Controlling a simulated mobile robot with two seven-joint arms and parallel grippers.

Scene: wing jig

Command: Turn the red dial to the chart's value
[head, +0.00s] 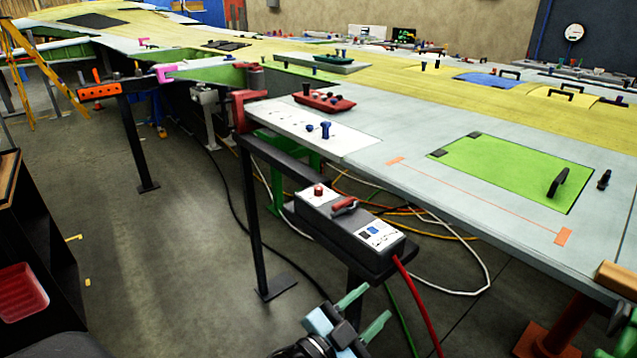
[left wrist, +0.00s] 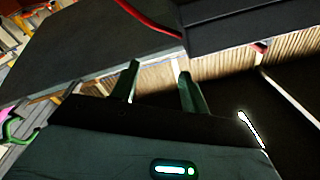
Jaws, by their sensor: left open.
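A grey and black control box (head: 345,225) stands on a dark shelf below the wing's near edge. On its top are a round red knob (head: 318,190) and a red-handled part (head: 345,206). A white panel with dark and blue marks (head: 379,234) is on its right part; its values are too small to read, and I cannot make out a dial setting. My left gripper (head: 364,312) is open and empty, below and apart from the box. Its green fingers also show in the left wrist view (left wrist: 159,76). Green and pale parts at the bottom right corner may be my right gripper, mostly cut off.
A red cable (head: 418,300) runs down from the box's right end. White, orange and green cables lie on the floor beneath. The wing panel (head: 430,180) overhangs behind the box. A red-based stand (head: 555,330) is at right. Open floor (head: 190,270) lies to the left.

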